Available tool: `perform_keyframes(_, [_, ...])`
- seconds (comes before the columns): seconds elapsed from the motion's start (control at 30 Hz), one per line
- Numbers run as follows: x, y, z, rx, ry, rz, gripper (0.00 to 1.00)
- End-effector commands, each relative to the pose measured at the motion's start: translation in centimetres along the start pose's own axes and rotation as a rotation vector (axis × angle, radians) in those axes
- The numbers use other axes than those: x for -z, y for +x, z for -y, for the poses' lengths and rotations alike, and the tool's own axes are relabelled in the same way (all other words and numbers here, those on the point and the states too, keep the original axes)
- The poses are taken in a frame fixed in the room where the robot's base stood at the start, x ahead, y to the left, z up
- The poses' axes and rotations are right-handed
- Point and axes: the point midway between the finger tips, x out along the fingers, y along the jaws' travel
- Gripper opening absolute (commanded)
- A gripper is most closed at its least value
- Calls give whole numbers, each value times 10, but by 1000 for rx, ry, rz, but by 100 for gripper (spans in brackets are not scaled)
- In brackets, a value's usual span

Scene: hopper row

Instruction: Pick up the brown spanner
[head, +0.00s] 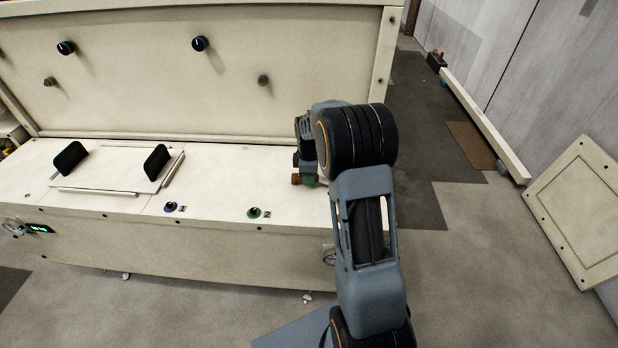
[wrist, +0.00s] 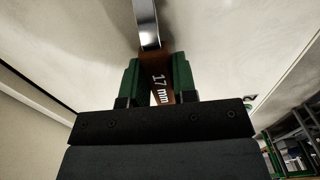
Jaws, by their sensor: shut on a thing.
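The brown spanner (wrist: 162,88) shows in the wrist view with "17 mm" on its handle and a shiny metal part at the top of the picture. My gripper (wrist: 159,80) has its green fingers on both sides of the brown handle, shut on it. In the head view my gripper (head: 309,181) is low at the right end of the cream bench top, partly hidden by my arm. A small brown end of the spanner (head: 296,179) shows beside it. I cannot tell whether the spanner touches the bench top.
The cream bench (head: 225,187) has an upright back panel (head: 130,95) with knobs. Two black handles (head: 157,162) stand on a lid at the left. Two small knobs marked 1 (head: 171,207) and 2 (head: 254,212) sit near the front edge. The bench top between lid and gripper is clear.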

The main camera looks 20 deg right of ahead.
Motion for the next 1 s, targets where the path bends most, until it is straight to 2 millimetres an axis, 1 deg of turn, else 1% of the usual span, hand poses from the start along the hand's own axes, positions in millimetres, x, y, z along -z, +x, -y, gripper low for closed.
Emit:
perform_keyframes(0.13, [0,-16,-1,-4,0,-1,1])
perform_keyframes(0.23, [0,-32,-1,-5,0,-1,1])
perform_keyframes(0.27, [-1,-36,3,-4,0,-1,1])
perform_keyframes(0.5, [-13,-79,38,-5,0,-1,1])
perform_keyframes(0.6, [-19,-94,53,-4,0,-1,1])
perform_keyframes(0.8, [-31,-109,88,-3,1,-1,1])
perform_keyframes(1.0, [-40,-119,113,-3,1,-1,1])
